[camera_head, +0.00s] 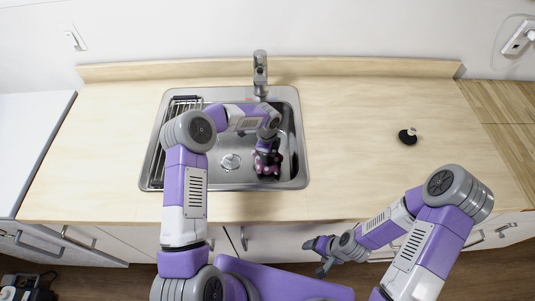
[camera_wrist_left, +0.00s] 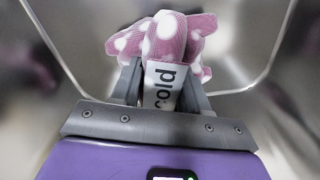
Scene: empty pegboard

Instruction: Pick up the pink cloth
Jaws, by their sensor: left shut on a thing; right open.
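The pink cloth (camera_wrist_left: 160,38) has white spots and a white tag with dark letters. In the left wrist view it is bunched between the two fingers of my left gripper (camera_wrist_left: 160,88), which is shut on it. In the head view the cloth (camera_head: 262,168) shows low in the right part of the steel sink, partly hidden by my left gripper (camera_head: 267,158). I cannot tell whether the cloth touches the sink bottom. My right gripper (camera_head: 322,256) is open and empty, in front of the counter.
The steel sink (camera_head: 297,180) has walls around my left gripper. A dark rack (camera_head: 160,150) stands at its left side, and the faucet (camera_head: 260,72) rises behind it. A small black object (camera_head: 407,137) lies on the right of the wooden counter (camera_head: 350,150), which is otherwise clear.

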